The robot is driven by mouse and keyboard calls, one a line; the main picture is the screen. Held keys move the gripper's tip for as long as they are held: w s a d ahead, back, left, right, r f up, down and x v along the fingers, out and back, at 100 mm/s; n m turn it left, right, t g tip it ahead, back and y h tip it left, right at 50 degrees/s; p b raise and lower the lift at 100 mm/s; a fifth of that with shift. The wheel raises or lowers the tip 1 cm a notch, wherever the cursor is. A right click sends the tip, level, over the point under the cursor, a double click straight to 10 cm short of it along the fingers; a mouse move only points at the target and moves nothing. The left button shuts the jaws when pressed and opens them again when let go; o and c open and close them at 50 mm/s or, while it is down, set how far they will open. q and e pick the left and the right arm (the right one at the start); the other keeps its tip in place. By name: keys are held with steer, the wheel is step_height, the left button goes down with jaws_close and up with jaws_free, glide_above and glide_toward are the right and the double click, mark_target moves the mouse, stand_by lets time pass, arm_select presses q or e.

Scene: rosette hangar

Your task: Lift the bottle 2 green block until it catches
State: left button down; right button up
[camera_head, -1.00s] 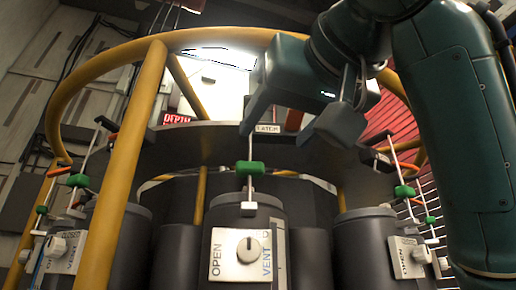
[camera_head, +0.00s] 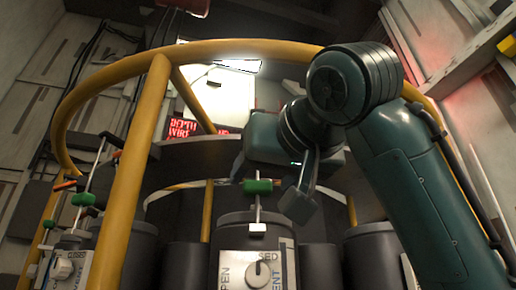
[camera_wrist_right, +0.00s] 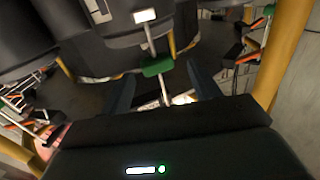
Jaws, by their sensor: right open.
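A green block (camera_head: 258,187) sits on a thin upright rod above the middle dark bottle (camera_head: 250,222), which has a white dial plate (camera_head: 250,268). No bottle number is readable. My right gripper (camera_head: 268,186) is open at the block's height, its nearer finger to the right of the block; its other finger is mostly hidden. In the right wrist view the green block (camera_wrist_right: 157,67) appears between the two spread fingers, a little beyond their tips, with no visible contact. My left gripper is not in view.
A yellow rail (camera_head: 135,170) curves around the bottles, with a post left of the middle bottle. Another green block (camera_head: 83,199) sits on a rod at the left. A red lettered sign (camera_head: 185,130) is behind. My right arm covers the right side.

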mark_target(258, 185)
steer(key=shift+p+x, duration=0.6)
steer(key=shift+x, duration=1.05)
steer(key=shift+w, duration=0.1)
